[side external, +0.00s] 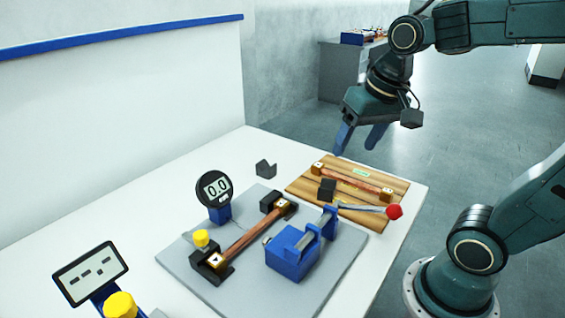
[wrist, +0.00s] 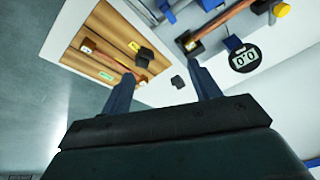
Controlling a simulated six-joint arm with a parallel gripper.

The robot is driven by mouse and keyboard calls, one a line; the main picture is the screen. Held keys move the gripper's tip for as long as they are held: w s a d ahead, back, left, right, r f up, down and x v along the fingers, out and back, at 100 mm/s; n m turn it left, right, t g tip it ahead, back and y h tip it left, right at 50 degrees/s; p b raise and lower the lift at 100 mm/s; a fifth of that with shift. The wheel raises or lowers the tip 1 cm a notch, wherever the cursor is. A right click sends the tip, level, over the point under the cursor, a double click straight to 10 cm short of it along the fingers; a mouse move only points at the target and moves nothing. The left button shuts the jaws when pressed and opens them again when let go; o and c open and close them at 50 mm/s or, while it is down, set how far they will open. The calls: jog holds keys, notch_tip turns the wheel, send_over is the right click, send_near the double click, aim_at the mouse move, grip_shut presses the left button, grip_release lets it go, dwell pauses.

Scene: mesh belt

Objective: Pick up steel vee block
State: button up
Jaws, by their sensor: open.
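A small dark grey vee block (side external: 265,169) with a notch in its top sits alone on the white table, behind the grey plate. In the wrist view a small dark block (wrist: 178,81) lies on the white table between the fingers, apart from them; it appears to be the same block. My gripper (side external: 358,142) is open and empty, raised above the back edge of the table, to the right of the block in the side view. Both blue fingers (wrist: 163,86) show in the wrist view.
A grey plate (side external: 178,254) carries a copper-coloured bar on black blocks, a dial gauge (side external: 214,189) and a blue clamp (side external: 292,252) with a red-knobbed lever. A wooden board (side external: 303,186) holds another bar and a black block (side external: 327,188). A display (side external: 91,273) stands front left.

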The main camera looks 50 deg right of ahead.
jog(key=w+d+f+m+g, duration=0.2)
jog(key=w+d+m, duration=0.2)
jog(key=w, duration=0.1)
jog(key=m+g, duration=0.2)
jog(key=m, duration=0.3)
send_over(327, 186)
notch_tip(327, 186, down, 4)
jog(key=f, duration=0.1)
jog(key=shift+s+a+r, duration=0.1)
jog(key=shift+a+r, duration=0.1)
jog(key=shift+f, duration=0.1)
jog(key=shift+f, duration=4.2)
jog(key=shift+s+a+f, duration=0.1)
jog(key=shift+f, duration=2.45)
